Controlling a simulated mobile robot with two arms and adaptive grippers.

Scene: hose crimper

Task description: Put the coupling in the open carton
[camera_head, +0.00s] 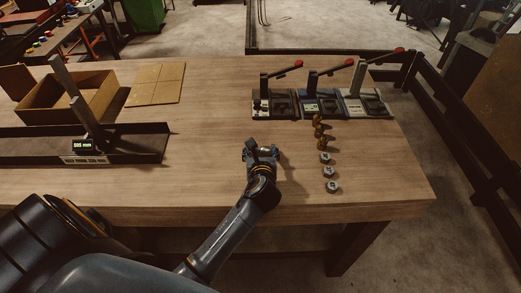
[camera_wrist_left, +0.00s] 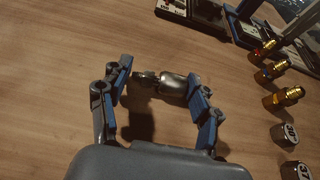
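The coupling (camera_wrist_left: 174,84) is a silver sleeve with a darker, narrower end, lying crosswise between the fingers of my left gripper (camera_wrist_left: 160,82) in the left wrist view. The fingertips meet its two ends, and it appears held above the table. In the head view my left gripper (camera_head: 262,152) is over the front middle of the table; the coupling is too small there to make out well. The open carton (camera_head: 50,116) is a brown box at the back left, its flaps spread. My right gripper is not in view.
A dark trough with an upright post and a display (camera_head: 84,145) lies between the carton and the front edge. Flat cardboard (camera_head: 156,84) lies right of the carton. Three red-knobbed lever presses (camera_head: 318,105) stand at right. Brass fittings (camera_head: 318,130) and steel sleeves (camera_head: 329,172) form a row.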

